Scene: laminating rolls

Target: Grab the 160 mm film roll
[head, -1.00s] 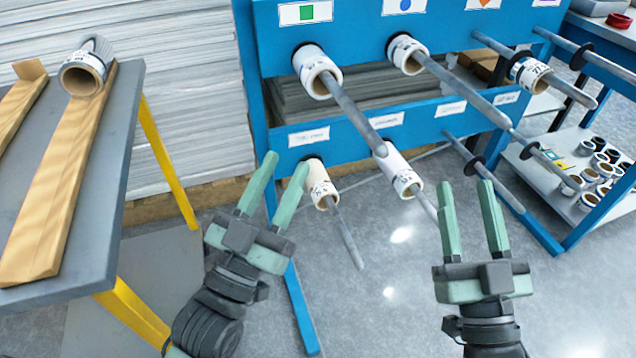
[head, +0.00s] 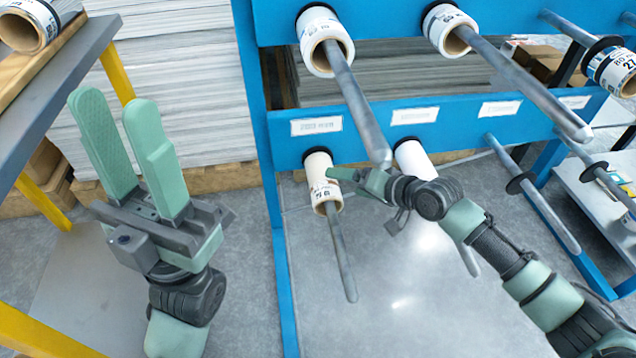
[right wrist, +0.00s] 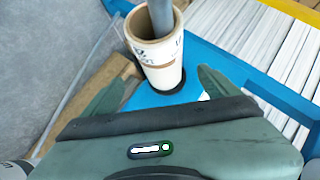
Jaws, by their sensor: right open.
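A cream film roll (head: 319,181) hangs on the lower left peg of the blue rack; its size print is too small to read. My right gripper (head: 345,176) is beside this roll in the head view. In the right wrist view the roll (right wrist: 160,62) sits on its peg ahead of the gripper, between the directions of the two open fingers (right wrist: 160,88). I cannot tell whether they touch it. A second lower roll (head: 413,158) is partly hidden behind my right arm. My left gripper (head: 115,102) is open and empty, pointing up at the left.
Two rolls hang on the upper pegs, left (head: 325,42) and middle (head: 449,30), and another hangs at right (head: 612,70). Long grey pegs (head: 357,105) stick out towards me. A grey table (head: 70,75) with a roll stands at left.

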